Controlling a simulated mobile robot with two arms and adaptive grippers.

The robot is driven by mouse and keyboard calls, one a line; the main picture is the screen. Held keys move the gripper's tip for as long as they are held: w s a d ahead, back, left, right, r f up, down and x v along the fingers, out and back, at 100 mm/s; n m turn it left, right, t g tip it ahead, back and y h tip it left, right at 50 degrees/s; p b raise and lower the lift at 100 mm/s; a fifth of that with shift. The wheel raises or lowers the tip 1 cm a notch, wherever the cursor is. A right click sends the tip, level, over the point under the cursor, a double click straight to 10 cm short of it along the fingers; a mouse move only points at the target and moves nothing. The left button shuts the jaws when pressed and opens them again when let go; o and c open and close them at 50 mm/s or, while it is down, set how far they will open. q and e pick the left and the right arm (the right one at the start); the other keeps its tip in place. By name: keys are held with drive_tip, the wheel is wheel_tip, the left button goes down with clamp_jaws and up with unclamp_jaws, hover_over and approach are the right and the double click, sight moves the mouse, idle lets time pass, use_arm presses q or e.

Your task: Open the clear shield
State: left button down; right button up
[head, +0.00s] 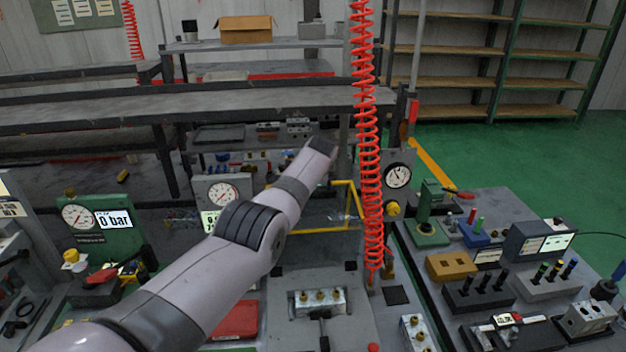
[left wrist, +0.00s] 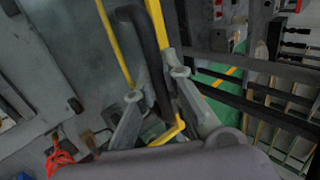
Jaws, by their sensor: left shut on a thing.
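The clear shield shows mainly by its yellow frame (head: 354,205), behind my left arm in the head view. Its clear pane can hardly be made out, and my arm covers part of the frame. In the left wrist view, yellow bars (left wrist: 158,25) run beside a dark handle (left wrist: 148,45). My left gripper (left wrist: 157,85) is shut on the handle, with one finger on each side. In the head view the arm's end points up and away, and the fingers are hidden. I cannot tell the shield's angle. My right gripper is in neither view.
A metal valve block (head: 318,302) sits in the fixture in front of the frame. A red coiled hose (head: 367,130) hangs just right of the frame. A gauge box (head: 222,193) stands left of it. Several tools and blocks crowd the right bench. Green floor (head: 500,150) lies clear behind.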

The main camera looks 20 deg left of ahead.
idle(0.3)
use_arm(q)
drive_tip(key=c, duration=1.7)
unclamp_jaws()
drive_tip(key=shift+s, duration=0.1)
drive_tip(key=shift+o, duration=0.2)
drive_tip(key=shift+d+r, duration=0.1)
drive_tip(key=shift+r, duration=0.05)
drive_tip(key=shift+s+d+r, duration=0.1)
drive_tip(key=shift+r, duration=0.05)
drive_tip(key=v, duration=1.1)
drive_tip(key=shift+s, duration=0.15)
